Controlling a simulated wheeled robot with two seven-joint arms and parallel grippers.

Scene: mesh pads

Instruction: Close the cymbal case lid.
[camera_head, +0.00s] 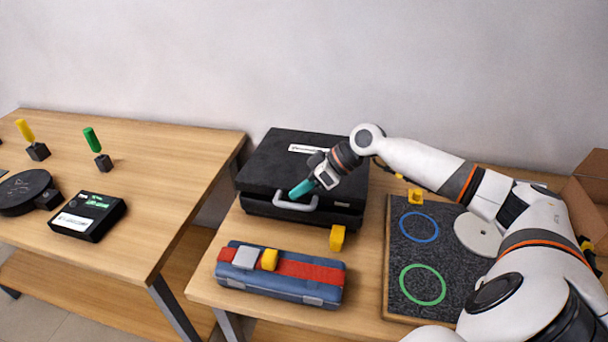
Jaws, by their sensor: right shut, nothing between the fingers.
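The black cymbal case (260,209) stands at the back left of the right table, with a light grey handle (297,203) on its front. Its lid (275,155), with a white label, lies low over the base. A dark line runs between lid and base along the front; I cannot tell whether the lid is fully flush. My right gripper (301,188) has teal fingertips, is shut and empty, and is at the lid's front edge just above the handle. I cannot tell whether it touches the lid. My left gripper is not in view.
A blue case with a red strap (281,275) lies in front. A yellow block (337,238) stands near the black case's front right corner. A dark mesh pad board (398,250) with blue and green rings lies right. A cardboard box (588,190) is far right. Another table (150,200) stands left.

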